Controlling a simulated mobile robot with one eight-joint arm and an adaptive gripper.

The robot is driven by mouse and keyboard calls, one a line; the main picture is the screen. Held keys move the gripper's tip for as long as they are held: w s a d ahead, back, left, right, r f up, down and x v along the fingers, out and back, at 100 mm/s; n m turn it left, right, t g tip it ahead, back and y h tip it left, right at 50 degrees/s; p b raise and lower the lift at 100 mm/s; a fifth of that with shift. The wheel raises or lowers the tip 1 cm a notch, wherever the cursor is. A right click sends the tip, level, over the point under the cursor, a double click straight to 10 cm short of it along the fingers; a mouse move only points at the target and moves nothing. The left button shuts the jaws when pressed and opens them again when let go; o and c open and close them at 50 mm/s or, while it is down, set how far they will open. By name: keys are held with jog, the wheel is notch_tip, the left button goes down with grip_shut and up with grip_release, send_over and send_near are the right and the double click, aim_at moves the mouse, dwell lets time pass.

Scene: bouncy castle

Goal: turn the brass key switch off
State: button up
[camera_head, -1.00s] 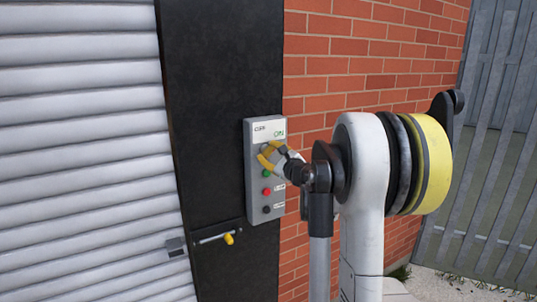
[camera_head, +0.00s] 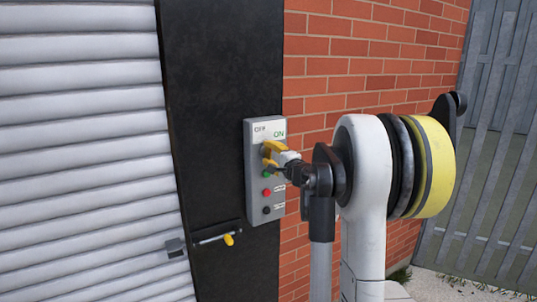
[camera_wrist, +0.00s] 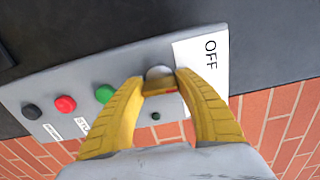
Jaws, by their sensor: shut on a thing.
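The brass key switch (camera_wrist: 158,86) sits near the OFF end of a grey control box (camera_head: 251,185). In the wrist view my gripper (camera_wrist: 160,85) is shut on the key, with one yellow finger on each side of it. A round silver collar (camera_wrist: 158,71) shows just behind the key. In the head view my gripper (camera_head: 270,153) is at the upper part of the box, below the label with OFF at left and a green ON at right, and it hides the key. I cannot tell the key's exact angle.
Below the key are a green button (camera_head: 267,174), a red button (camera_head: 266,191) and a black button (camera_head: 266,210). A bolt with a yellow knob (camera_head: 229,239) is at lower left. A roller shutter (camera_head: 80,150) stands left, a brick wall (camera_head: 335,50) right.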

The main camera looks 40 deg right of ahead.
jog(key=shift+n, duration=0.5)
jog(key=o, duration=1.2)
jog(key=v, duration=1.2)
